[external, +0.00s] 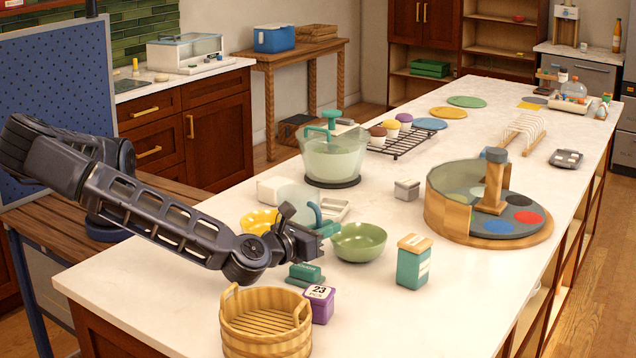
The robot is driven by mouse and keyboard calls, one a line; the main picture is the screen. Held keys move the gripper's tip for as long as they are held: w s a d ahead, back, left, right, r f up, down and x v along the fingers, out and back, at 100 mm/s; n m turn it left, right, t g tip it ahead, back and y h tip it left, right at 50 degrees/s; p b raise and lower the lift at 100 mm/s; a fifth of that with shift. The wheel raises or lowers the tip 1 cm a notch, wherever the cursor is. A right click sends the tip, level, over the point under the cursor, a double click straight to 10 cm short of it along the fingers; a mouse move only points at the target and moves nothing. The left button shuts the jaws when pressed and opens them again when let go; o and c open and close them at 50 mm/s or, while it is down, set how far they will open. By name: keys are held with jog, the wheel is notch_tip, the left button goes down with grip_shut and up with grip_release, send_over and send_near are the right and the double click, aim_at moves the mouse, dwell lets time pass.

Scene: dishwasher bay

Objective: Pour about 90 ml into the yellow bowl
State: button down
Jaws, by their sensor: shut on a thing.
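The yellow bowl (258,221) sits on the white counter, partly hidden behind my arm. The jug's pale body shows faintly behind the gripper, above and right of the yellow bowl. Its tilt, contents and exact contact with the jaws are hard to see. The inside of the yellow bowl is mostly hidden.
The counter's front right is clear.

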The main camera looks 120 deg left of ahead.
aim_at(314, 191)
jog(key=s+n, duration=0.1)
jog(key=s+a+n, duration=0.1)
jog(key=n, duration=0.1)
jog(key=s+r+n+h, duration=0.1)
jog(key=shift+a, duration=0.15)
jog(key=shift+s+a+r+n, duration=0.1)
jog(key=shift+s+a+n, duration=0.15)
jog(key=shift+n, duration=0.35)
jog(key=shift+s+a+r+n, duration=0.2)
jog(key=shift+s+r+n, duration=0.15)
jog(key=shift+s+n, duration=0.25)
jog(key=shift+s+a+r+n+t+h+p, duration=0.15)
jog(key=shift+s+a+r+n+h, duration=0.15)
jog(key=shift+s+n, duration=0.3)
jog(key=shift+s+a+r+n+t+h+p, duration=0.2)
jog(key=shift+s+r+n, duration=0.2)
jog(key=shift+n, duration=0.3)
jog(key=shift+s+r+n, duration=0.2)
jog(key=shift+r+n, duration=0.1)
jog(key=shift+s+a+r+n, duration=0.15)
jog(key=shift+s+r+n, duration=0.05)
jog(key=shift+r+n, duration=0.1)
jog(key=shift+s+a+r, duration=0.1)
jog(key=shift+s+r, duration=0.05)
jog(key=shift+r, duration=0.1)
